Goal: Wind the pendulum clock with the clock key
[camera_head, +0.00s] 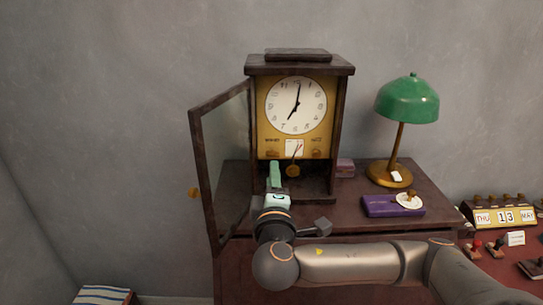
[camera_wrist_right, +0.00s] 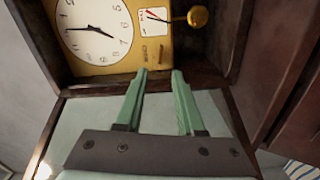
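The pendulum clock (camera_head: 264,115) stands on a dark wooden cabinet, with a white dial (camera_head: 296,105) in a gold plate. Its glazed front door (camera_head: 222,165) is swung open to the left. The round gold pendulum bob (camera_head: 293,171) hangs below the dial. My right gripper (camera_head: 275,175) has green fingers and is at the clock's lower left, in front of it. In the right wrist view, its fingertips (camera_wrist_right: 162,74) are apart with nothing visible between them. The gold plate and pendulum lie beyond them. I cannot make out the clock key. My left gripper is not in view.
A green-shaded lamp (camera_head: 407,100) and a purple box (camera_head: 380,207) bearing a small pale round object stand on the cabinet's right side. My right arm crosses in front of the cabinet. A calendar block (camera_head: 505,217) stands further right. The open door bounds the left side.

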